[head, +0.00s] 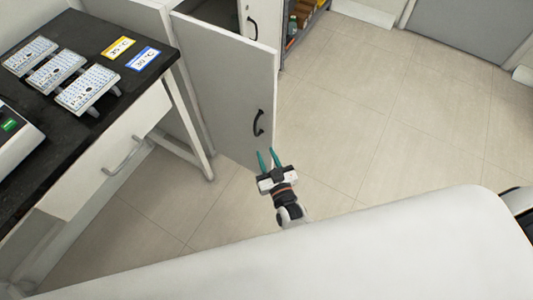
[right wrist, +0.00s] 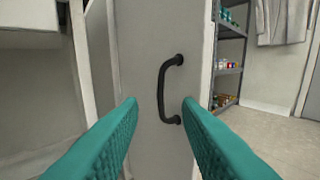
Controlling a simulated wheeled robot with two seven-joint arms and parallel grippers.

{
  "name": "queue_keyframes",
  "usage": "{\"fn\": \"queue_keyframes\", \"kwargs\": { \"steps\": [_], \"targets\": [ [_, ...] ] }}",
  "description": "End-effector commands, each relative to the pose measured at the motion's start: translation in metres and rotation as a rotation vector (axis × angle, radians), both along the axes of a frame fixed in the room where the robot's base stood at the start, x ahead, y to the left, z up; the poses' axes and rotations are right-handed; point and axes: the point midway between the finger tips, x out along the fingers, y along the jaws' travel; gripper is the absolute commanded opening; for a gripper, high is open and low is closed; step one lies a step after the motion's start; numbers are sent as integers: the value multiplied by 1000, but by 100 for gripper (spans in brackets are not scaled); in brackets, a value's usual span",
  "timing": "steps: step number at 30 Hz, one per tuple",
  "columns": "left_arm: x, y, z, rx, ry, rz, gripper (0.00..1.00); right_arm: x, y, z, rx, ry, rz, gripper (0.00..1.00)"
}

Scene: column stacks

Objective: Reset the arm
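My right gripper (head: 267,160) is open and empty, with its two teal fingers apart. It is just in front of a grey cabinet door (head: 232,88) that stands swung open. The door's black handle (head: 258,123) lies a little beyond the fingertips. In the right wrist view the handle (right wrist: 168,90) appears between the two fingers (right wrist: 160,105) and apart from them. My left gripper is not in view.
A black-topped bench (head: 70,120) at left holds several white trays (head: 88,88) and yellow and blue labels (head: 118,47). A drawer with a handle (head: 122,155) is under it. A shelf (right wrist: 230,55) stands behind the door. The floor at right is clear.

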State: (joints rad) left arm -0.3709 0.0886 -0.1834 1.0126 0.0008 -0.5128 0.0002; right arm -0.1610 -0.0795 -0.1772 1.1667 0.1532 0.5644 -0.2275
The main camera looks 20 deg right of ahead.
Motion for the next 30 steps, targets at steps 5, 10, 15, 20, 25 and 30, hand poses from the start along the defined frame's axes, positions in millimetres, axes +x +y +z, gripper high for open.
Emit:
{"fn": "queue_keyframes", "kwargs": {
  "steps": [5,10,15,20,25,30],
  "targets": [
    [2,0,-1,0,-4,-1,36,0,0,-1,0,0,0,31],
    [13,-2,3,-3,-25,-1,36,-4,0,-6,-4,30,7,31],
    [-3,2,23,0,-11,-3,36,-49,-6,-57,-45,294,64,31],
    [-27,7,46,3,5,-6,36,-144,-29,-126,-104,695,116,31],
    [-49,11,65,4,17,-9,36,-259,-66,-167,-166,1076,129,31],
    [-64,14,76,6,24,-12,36,-347,-98,-178,-213,1337,115,31]
  ]
}}
